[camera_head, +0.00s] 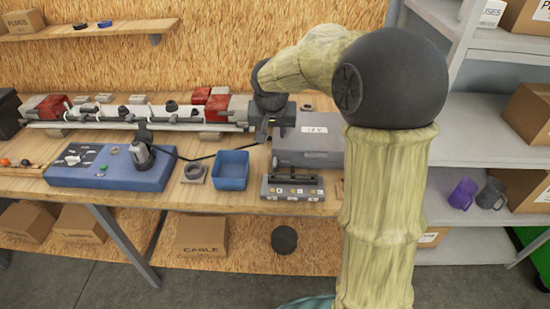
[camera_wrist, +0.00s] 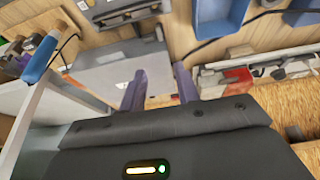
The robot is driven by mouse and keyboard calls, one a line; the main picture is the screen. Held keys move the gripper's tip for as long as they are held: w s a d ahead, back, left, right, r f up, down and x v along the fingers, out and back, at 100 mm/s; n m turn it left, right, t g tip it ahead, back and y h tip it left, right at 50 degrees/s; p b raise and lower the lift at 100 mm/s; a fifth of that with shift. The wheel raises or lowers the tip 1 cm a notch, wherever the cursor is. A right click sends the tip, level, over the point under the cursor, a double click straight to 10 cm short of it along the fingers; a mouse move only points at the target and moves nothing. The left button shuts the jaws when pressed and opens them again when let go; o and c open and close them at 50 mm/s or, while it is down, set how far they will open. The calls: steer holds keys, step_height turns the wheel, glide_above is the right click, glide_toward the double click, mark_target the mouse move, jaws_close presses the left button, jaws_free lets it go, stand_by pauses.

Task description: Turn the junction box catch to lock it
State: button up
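The junction box (camera_head: 308,147) is a grey box with a "12 V" label on the bench, partly behind my arm in the head view. In the wrist view the grey junction box (camera_wrist: 105,76) lies to the left of and beyond my fingers. My gripper (camera_wrist: 160,75) is open, with an empty gap between its two dark fingers. In the head view my gripper (camera_head: 263,132) is at the left back corner of the box, above the bench. I cannot make out the catch; it may be hidden by the gripper or too small.
A blue tray (camera_head: 231,170) and a terminal strip (camera_head: 293,188) stand at the front of the box. A blue panel (camera_head: 112,168) with a black cable lies left. The trailer frame rail (camera_head: 140,122) with red lamps runs along the back. Shelves (camera_head: 480,130) stand right.

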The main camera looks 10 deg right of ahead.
mark_target(275, 160)
steer(key=p+x, duration=0.1)
steer(key=x, duration=1.6)
steer(key=shift+f, duration=0.25)
jaws_close()
